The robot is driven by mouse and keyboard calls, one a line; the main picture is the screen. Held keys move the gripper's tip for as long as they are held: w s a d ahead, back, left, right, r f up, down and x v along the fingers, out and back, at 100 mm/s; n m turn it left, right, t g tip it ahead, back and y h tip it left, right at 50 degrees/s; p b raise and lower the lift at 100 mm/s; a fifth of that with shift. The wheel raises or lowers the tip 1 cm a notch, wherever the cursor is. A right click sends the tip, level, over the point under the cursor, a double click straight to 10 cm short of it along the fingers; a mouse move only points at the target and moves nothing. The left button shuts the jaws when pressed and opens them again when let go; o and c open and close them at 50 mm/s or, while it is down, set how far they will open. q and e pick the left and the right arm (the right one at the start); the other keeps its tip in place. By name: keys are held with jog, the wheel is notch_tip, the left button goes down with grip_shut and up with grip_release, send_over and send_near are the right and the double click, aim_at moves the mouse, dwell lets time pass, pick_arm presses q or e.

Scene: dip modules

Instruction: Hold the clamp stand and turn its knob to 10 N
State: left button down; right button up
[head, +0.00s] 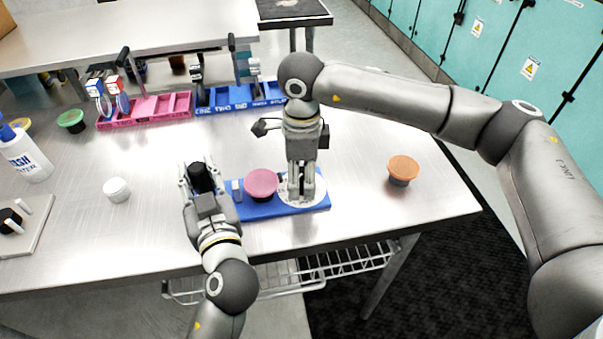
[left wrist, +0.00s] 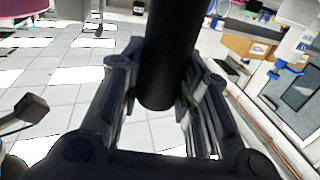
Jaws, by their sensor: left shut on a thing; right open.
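The clamp stand has a blue base (head: 255,212) at the table's front, with a black upright handle (head: 202,177) at its left end. My left gripper (head: 199,172) is shut on this handle; the left wrist view shows the black cylinder (left wrist: 168,60) between the fingers. A pink round-topped piece (head: 261,183) sits at the middle of the base. A white dial disc (head: 287,199) lies at the right end. My right gripper (head: 302,190) points down over the disc, open. The knob is hidden by its fingers, and I cannot read the dial.
An orange-topped jar (head: 403,170) stands to the right, a white jar (head: 117,190) to the left. A spray bottle (head: 25,155) is at the far left. Pink (head: 150,110) and blue (head: 232,107) trays lie behind. The table between the trays and the stand is mostly clear.

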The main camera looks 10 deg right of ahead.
notch_tip(320, 180, up, 12)
dwell(0.6)
pick_arm(q)
jog(key=c, duration=1)
grip_release()
jog(key=shift+r+p, duration=2.7)
jog(key=shift+r, duration=1.1)
pick_arm(e)
notch_tip(320, 180, up, 5)
send_over(302, 174)
jog(key=shift+r, duration=0.15)
